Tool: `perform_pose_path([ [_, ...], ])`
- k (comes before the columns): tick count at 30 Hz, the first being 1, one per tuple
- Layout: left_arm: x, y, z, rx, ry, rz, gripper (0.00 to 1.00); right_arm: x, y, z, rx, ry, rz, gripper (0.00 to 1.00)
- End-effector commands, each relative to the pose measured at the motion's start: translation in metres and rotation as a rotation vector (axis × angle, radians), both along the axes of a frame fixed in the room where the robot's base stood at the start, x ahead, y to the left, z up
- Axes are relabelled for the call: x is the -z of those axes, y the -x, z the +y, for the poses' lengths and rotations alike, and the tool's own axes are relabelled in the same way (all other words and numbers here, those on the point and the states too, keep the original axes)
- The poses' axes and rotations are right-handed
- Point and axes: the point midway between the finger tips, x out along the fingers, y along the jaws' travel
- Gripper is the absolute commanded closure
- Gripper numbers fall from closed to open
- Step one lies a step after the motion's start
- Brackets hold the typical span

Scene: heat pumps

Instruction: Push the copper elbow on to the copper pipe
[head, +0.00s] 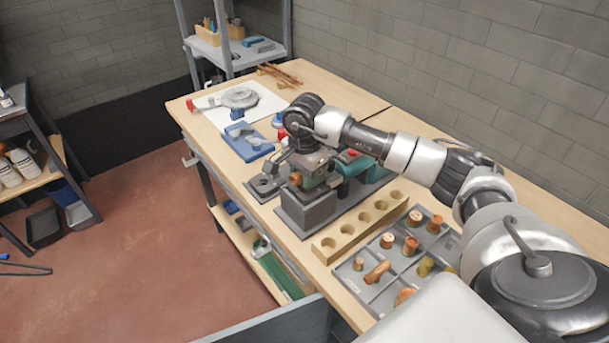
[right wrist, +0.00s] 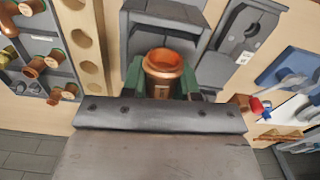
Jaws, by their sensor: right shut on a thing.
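My right gripper (head: 302,166) is above the grey vise (head: 308,210) on the bench. It is shut on the copper elbow (head: 296,178), which shows as a small copper patch in the head view. In the right wrist view the elbow (right wrist: 164,66) sits between the green finger pads, its round open mouth towards the camera. The vise's grey jaws (right wrist: 165,22) are just beyond it. I cannot make out the copper pipe; the elbow and gripper may hide it, so I cannot tell whether they touch. My left gripper is not in view.
A wooden block with several holes (head: 345,235) and a grey divided tray (head: 372,292) of copper fittings lie to the right of the vise. A grey fixture (head: 265,186) and a blue tray (head: 246,146) lie left. A wall runs behind the bench.

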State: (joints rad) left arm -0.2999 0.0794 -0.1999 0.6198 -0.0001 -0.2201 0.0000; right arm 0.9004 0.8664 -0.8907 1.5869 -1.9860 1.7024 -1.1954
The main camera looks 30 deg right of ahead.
Motion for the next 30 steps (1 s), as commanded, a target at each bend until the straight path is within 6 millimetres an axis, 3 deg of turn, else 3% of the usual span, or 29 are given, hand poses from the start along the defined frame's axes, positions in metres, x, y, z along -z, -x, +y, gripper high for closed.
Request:
perform_pose_path([
  [30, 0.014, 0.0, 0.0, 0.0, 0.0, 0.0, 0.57, 0.017, 0.0, 0.0, 0.0, 0.0, 0.0, 0.94],
])
